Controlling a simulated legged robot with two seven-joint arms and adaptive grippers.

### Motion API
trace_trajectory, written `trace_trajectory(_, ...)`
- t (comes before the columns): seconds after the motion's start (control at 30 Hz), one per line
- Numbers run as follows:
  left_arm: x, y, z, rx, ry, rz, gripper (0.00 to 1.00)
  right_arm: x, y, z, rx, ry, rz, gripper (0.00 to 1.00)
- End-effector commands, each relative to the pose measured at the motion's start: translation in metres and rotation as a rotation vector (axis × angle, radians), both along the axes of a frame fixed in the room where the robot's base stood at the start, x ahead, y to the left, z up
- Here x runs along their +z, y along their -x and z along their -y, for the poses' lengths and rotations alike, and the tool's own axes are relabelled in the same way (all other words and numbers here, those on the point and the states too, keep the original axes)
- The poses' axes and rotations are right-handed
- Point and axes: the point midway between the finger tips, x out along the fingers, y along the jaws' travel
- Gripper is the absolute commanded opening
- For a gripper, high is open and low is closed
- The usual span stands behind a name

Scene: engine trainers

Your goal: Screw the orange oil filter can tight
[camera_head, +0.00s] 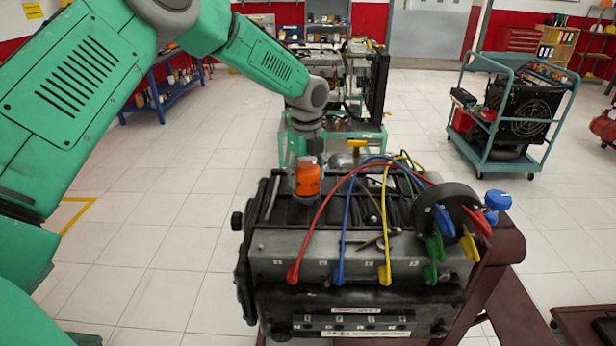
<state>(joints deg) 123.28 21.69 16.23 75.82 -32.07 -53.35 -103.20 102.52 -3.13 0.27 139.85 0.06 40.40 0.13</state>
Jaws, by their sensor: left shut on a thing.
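The orange oil filter can (308,178) stands upright on top of the engine (270,256), at its left rear part. My left gripper (306,160) comes down on the can from above and is shut on it. The fingers are small and partly blurred against the can and the background. The can's lower end meets a grey part of the engine; whether it is seated flush is too small to tell. My right gripper is not in view.
Red, blue, yellow and green cables arch over the engine from the round distributor (447,212) at its right. A teal cart (512,115) stands at the back right, and another engine stand is behind. A blue bench (168,92) is at the back left.

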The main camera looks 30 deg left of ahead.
Motion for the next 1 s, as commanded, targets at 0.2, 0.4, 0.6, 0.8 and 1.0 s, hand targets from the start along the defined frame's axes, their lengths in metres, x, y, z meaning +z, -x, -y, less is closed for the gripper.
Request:
trace_trajectory(0.2,0.005,-0.005,-0.003,-0.010,-0.004,0.017,0.27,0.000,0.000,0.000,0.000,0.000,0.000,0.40)
trace_trajectory(0.4,0.006,-0.005,-0.002,-0.010,-0.003,0.018,0.27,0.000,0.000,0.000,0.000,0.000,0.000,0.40)
trace_trajectory(0.6,0.004,-0.004,-0.002,-0.010,-0.002,0.014,0.77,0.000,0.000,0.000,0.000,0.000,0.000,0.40)
trace_trajectory(0.8,0.002,-0.002,-0.001,-0.010,-0.002,0.008,0.77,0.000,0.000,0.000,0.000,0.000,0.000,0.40)
trace_trajectory(1.0,0.016,-0.003,0.000,-0.010,-0.002,0.008,0.77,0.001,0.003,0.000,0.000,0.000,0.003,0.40)
